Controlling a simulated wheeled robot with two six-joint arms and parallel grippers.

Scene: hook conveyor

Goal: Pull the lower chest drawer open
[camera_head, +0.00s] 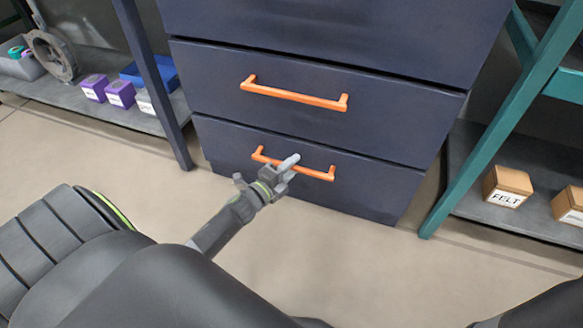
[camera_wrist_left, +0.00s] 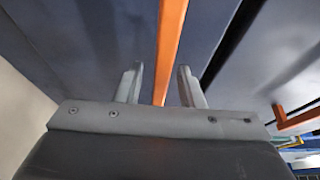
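The dark blue chest has a lower drawer (camera_head: 375,190) with an orange bar handle (camera_head: 318,174). The drawer looks shut, its front in line with the one above. My left gripper (camera_head: 284,168) is at the handle's middle and hides part of it. In the left wrist view the handle bar (camera_wrist_left: 168,50) runs between the two fingers of my left gripper (camera_wrist_left: 160,85). The fingers are apart, with a gap on each side of the bar. My right gripper is not in view.
The drawer above (camera_head: 215,85) has its own orange handle (camera_head: 295,95). A left shelf holds purple boxes (camera_head: 120,93) and a blue bin (camera_head: 150,72). A teal frame (camera_head: 490,135) and a shelf with a FELT box (camera_head: 507,187) stand right. The floor before the chest is clear.

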